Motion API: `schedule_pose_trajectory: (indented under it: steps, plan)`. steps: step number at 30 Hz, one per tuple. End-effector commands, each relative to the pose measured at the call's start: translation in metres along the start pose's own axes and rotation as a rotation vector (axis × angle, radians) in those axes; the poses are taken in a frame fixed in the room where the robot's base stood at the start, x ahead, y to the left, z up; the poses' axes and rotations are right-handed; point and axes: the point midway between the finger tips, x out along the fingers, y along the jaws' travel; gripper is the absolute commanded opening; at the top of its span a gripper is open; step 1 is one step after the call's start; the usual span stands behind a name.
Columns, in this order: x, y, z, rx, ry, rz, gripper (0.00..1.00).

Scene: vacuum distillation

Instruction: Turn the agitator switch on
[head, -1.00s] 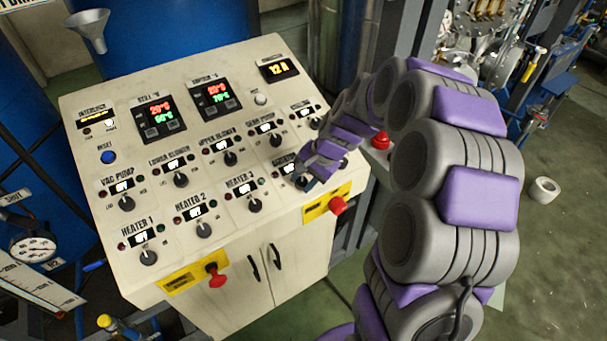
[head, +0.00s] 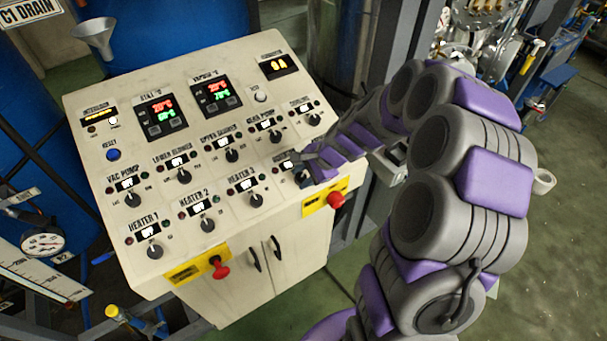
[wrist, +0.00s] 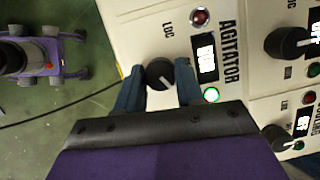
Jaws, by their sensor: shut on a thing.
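The agitator switch is a black rotary knob (wrist: 160,73) with a white pointer line, beside the printed word AGITATOR in the wrist view. Its small lit display (wrist: 205,58) is too blurred to read. The green lamp (wrist: 211,94) glows brightly and the red lamp (wrist: 200,17) looks dim. My gripper (wrist: 159,84) has a blue-grey finger on either side of the knob and is shut on it. In the head view my gripper (head: 303,172) reaches the lower right of the panel and mostly hides the knob.
The cream control panel (head: 85,160) carries several similar knobs, including the heater 3 knob (head: 256,200). Red buttons (head: 336,200) and (head: 219,268) stick out from its front on yellow plates. A black knob (wrist: 287,42) lies near my gripper.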

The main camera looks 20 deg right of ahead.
Motion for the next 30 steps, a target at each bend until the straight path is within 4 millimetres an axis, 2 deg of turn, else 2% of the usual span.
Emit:
schedule_pose_trajectory:
  steps: [8, 9, 16, 25, 30]
  plan:
    - [-0.001, -0.002, -0.001, 0.001, 0.003, -0.005, 0.07]
    - [-0.001, -0.002, -0.001, 0.001, 0.003, -0.005, 0.41]
    - [-0.001, -0.001, 0.0, 0.0, 0.002, -0.003, 0.62]
    - [-0.004, -0.001, 0.0, 0.0, 0.002, -0.003, 0.62]
    - [-0.023, -0.001, -0.001, 0.0, 0.004, -0.005, 0.62]
